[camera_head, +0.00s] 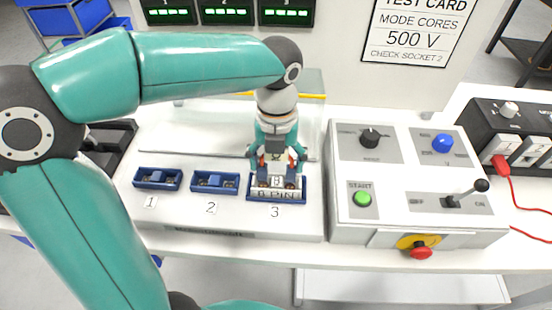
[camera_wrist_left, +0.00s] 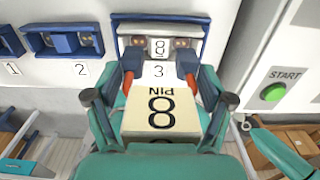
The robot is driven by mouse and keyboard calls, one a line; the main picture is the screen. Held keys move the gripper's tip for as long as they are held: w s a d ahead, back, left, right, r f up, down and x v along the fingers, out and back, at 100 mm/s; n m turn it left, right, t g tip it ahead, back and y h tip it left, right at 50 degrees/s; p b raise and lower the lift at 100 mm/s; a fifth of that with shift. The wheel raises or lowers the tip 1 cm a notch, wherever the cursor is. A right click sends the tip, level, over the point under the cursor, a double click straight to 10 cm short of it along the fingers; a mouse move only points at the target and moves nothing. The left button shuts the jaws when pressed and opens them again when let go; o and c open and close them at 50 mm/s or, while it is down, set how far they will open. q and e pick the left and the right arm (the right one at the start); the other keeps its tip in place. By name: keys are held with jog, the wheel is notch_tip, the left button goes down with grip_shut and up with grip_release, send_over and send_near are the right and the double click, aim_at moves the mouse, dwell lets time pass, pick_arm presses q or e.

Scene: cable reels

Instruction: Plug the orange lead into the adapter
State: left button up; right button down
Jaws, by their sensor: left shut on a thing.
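My left gripper (camera_head: 278,172) is shut on a cream block marked "8 PIN" (camera_head: 275,193), apparently the adapter, at the blue-framed socket 3 (camera_head: 303,190). In the left wrist view the block (camera_wrist_left: 162,108) sits between the red-and-dark fingers of the gripper (camera_wrist_left: 160,82). Socket 3 (camera_wrist_left: 200,27) lies just beyond it, with a small plate marked 8 inside. I cannot tell whether the block touches the socket. I make out no orange lead. A red lead (camera_head: 501,165) hangs from a black box at the far right. My right gripper is not in view.
Sockets 1 (camera_head: 157,179) and 2 (camera_head: 214,182) lie left of socket 3. A grey control box (camera_head: 400,218) with a green START button (camera_head: 363,199) stands close on the right. The black box (camera_head: 515,115) is beyond it. The bench's front edge runs below the sockets.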

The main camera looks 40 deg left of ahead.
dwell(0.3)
pick_arm(q)
jog(key=shift+f, duration=0.2)
jog(key=shift+f+b, duration=1)
jog(key=shift+f, duration=0.4)
jog(key=o, duration=1.1)
jog(key=shift+o, duration=0.2)
jog(key=shift+r, duration=0.1)
notch_tip(320, 180, up, 11)
jog(key=shift+r, duration=0.15)
notch_tip(320, 180, up, 12)
jog(key=p, duration=1.1)
send_over(276, 182)
jog(key=shift+f, duration=0.3)
